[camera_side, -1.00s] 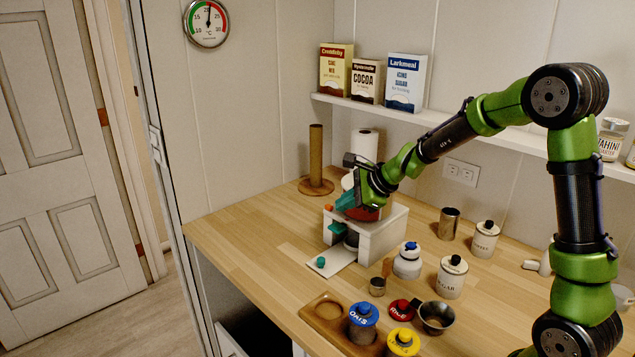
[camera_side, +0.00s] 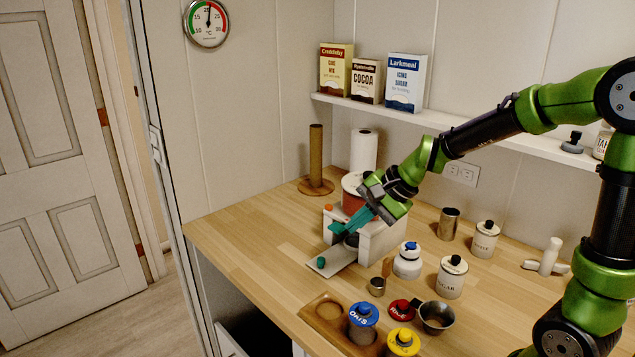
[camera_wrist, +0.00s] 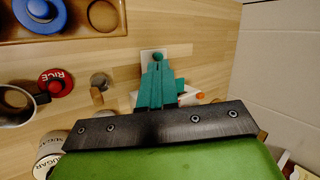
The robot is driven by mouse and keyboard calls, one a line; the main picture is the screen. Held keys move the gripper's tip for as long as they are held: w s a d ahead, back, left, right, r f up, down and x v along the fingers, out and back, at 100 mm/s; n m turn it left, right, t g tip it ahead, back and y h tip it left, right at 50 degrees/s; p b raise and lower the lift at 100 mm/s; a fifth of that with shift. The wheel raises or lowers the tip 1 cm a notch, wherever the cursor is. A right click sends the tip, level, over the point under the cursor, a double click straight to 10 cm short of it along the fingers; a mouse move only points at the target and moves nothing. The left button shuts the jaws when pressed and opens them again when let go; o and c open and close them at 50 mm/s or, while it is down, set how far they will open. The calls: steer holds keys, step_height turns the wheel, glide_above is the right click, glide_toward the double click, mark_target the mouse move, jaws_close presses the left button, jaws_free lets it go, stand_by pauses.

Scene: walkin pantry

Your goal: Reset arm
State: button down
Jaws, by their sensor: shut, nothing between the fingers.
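My gripper (camera_side: 356,229) is shut and empty, its teal fingers together. It points down and left, in front of the white box-shaped stand (camera_side: 380,240) on the counter. In the wrist view the teal fingers (camera_wrist: 160,85) lie over the white board with a teal knob (camera_wrist: 157,57). A red-and-white round container (camera_side: 352,202) stands on or behind the stand, partly hidden by my gripper. The inside of the stand is mostly hidden.
A wooden tray (camera_side: 312,318) at the front holds a blue-lidded jar (camera_side: 363,320). Sugar (camera_side: 451,277) and sweet (camera_side: 485,240) canisters stand to the right, a white bottle (camera_side: 408,261) nearer. A shelf (camera_side: 440,122) with boxes runs along the back wall. The counter's left part is clear.

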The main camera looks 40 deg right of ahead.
steer(key=s+a+r+n, duration=0.2)
steer(key=s+n, duration=0.3)
steer(key=s, duration=0.3)
steer(key=s+a+r+n+h, duration=0.1)
steer(key=s+a+r+n, duration=0.2)
steer(key=s+r+n, duration=0.2)
steer(key=s+n, duration=0.1)
steer(key=s, duration=0.2)
steer(key=shift+s+t, duration=0.15)
steer(key=shift+t, duration=0.15)
steer(key=shift+f, duration=0.1)
steer(key=w+d+n+g+h, duration=0.1)
steer(key=w+d, duration=0.4)
steer(key=w, duration=0.7)
steer(key=w+d+n+g+h, duration=0.1)
steer(key=w+d+n+g, duration=0.2)
steer(key=w, duration=0.9)
steer(key=d, duration=0.3)
steer(key=shift+r, duration=0.2)
